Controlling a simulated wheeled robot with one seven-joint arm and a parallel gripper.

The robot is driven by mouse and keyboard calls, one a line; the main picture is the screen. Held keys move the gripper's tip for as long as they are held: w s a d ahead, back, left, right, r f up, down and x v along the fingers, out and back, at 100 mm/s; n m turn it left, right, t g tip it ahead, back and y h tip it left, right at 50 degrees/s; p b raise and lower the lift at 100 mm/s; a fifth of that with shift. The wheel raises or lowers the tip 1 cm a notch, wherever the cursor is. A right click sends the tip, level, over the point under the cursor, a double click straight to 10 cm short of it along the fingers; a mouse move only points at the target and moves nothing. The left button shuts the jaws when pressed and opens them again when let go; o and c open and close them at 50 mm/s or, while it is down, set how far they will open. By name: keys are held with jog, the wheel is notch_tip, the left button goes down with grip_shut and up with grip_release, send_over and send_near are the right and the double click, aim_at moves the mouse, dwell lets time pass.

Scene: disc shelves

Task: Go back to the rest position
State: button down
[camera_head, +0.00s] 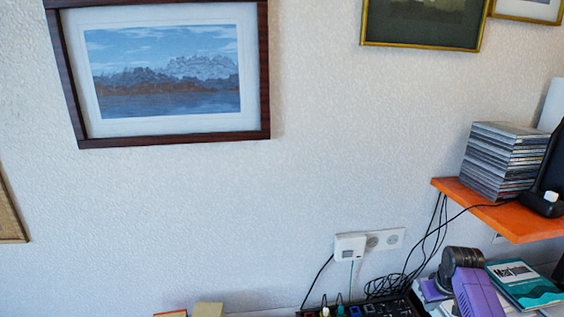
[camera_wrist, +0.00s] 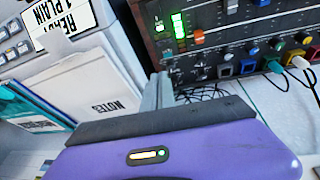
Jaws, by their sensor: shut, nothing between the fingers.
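My gripper (camera_wrist: 160,88) shows in the wrist view as grey fingers, closed together and empty, beyond a purple body with a small light bar. The fingers point towards the gap between a black mixer panel (camera_wrist: 235,45) and white papers marked "NOTES" (camera_wrist: 90,88). I cannot tell whether they touch anything. In the head view, a purple and dark grey part of my arm shows at the lower right, below the orange shelf, and the fingertips cannot be made out there.
An orange shelf (camera_head: 505,218) with a stack of disc cases (camera_head: 500,160) juts from the right. Black cables (camera_head: 400,275) hang under it near a white wall socket (camera_head: 385,240). Teal booklets (camera_head: 525,285) lie beside my arm.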

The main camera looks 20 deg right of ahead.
jog(key=w+a+r+t+h+b, duration=0.1)
jog(key=w+a+r+t+h, duration=0.15)
jog(key=w+a+t, duration=0.4)
jog(key=s+a+m+t+h+b, duration=0.15)
jog(key=s+a+t, duration=0.4)
jog(key=a, duration=1.05)
jog(key=s+a+r+n+t+y+b, duration=0.1)
jog(key=s+a+r, duration=0.2)
jog(key=s+a, duration=0.45)
jog(key=s+a+r+n+t+y+b, duration=0.1)
jog(key=s+a+r, duration=0.25)
jog(key=s, duration=0.65)
jog(key=s+a+r+n+y+b, duration=0.1)
jog(key=s+a+r+b, duration=0.1)
jog(key=s+a, duration=0.55)
jog(key=s+a+f+n+g+y+b, duration=0.1)
jog(key=s+a+f+n+g+y, duration=0.1)
jog(key=s, duration=0.9)
jog(key=shift+s+a+f+y, duration=0.15)
jog(key=shift+a+f+y, duration=0.1)
jog(key=shift+y, duration=0.35)
jog(key=shift+d, duration=0.1)
